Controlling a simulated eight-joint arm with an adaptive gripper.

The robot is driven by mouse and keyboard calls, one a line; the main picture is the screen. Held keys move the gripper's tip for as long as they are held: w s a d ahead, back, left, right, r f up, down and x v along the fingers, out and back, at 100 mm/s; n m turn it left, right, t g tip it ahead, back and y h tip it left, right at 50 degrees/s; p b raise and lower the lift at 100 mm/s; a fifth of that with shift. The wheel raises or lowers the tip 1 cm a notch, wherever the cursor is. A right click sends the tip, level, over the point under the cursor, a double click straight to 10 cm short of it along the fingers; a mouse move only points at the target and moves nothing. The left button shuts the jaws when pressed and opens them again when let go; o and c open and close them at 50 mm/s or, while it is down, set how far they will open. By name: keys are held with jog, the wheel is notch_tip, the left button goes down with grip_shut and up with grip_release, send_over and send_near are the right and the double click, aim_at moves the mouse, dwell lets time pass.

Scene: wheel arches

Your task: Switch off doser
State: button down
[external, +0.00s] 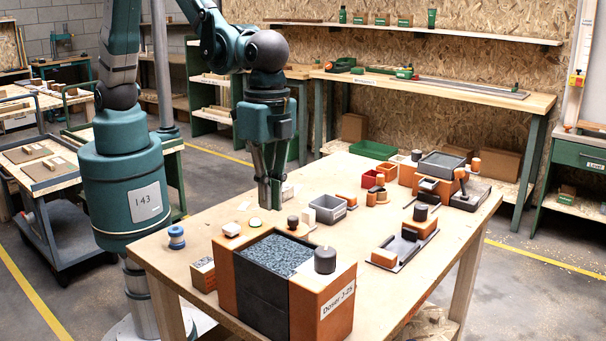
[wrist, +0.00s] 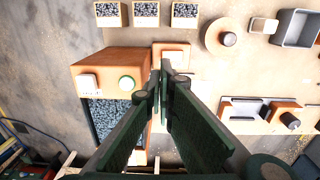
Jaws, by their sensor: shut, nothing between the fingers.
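The doser (external: 226,275) is an orange box with a dark front panel, an open bin of grey-blue granules and a label reading "Doser J-25". It stands at the near edge of the table, and part of it shows in the wrist view (wrist: 110,65). My gripper (external: 271,205) is shut and empty, pointing down above the doser's back edge. In the wrist view its fingertips (wrist: 160,66) appear right of the button.
A black cylinder (external: 325,260) stands on the doser's right part. A blue spool (external: 176,237) and a small box (external: 203,273) are left of the doser. A grey open bin (external: 328,209) and several orange devices stand to the right.

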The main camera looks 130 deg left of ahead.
jog(key=shift+d+r, duration=0.1)
jog(key=shift+r, duration=0.35)
jog(key=shift+w+a+r+h, duration=0.1)
jog(key=shift+a+h, duration=0.25)
jog(key=shift+a, duration=0.6)
jog(key=shift+s+a+r+h, duration=0.1)
jog(key=shift+a+h, duration=0.2)
jog(key=shift+a, duration=0.6)
jog(key=shift+w+a+r+h, duration=0.1)
jog(key=shift+a+h, duration=0.25)
jog(key=shift+a, duration=0.6)
jog(key=shift+b+x, duration=0.7)
jog(key=shift+x, duration=6.3)
